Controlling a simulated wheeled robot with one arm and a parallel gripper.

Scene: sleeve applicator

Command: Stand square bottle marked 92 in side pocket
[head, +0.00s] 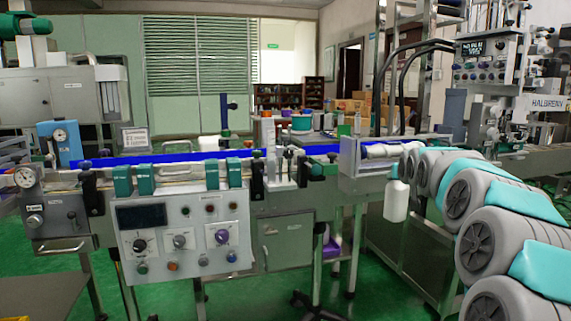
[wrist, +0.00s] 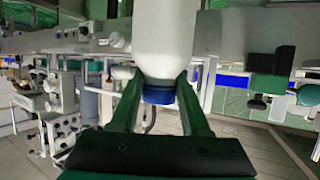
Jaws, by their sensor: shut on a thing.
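A white bottle (head: 396,201) hangs nearly upright below the end of my arm, in front of the right end of the machine line. In the wrist view its white body (wrist: 166,38) fills the top middle, with a blue cap (wrist: 159,93) between the fingers. My gripper (wrist: 158,100) has green fingers and is shut on the bottle around its cap end. In the head view my gripper (head: 394,174) is small and partly hidden by my arm. No 92 mark is readable. I cannot tell which part is the side pocket.
A conveyor with a blue belt (head: 150,158) runs across the view. A control box (head: 185,240) with knobs hangs on its front. A metal housing (head: 350,158) stands left of the bottle. A white container (head: 208,143) sits behind the belt. Green floor is open below the bottle.

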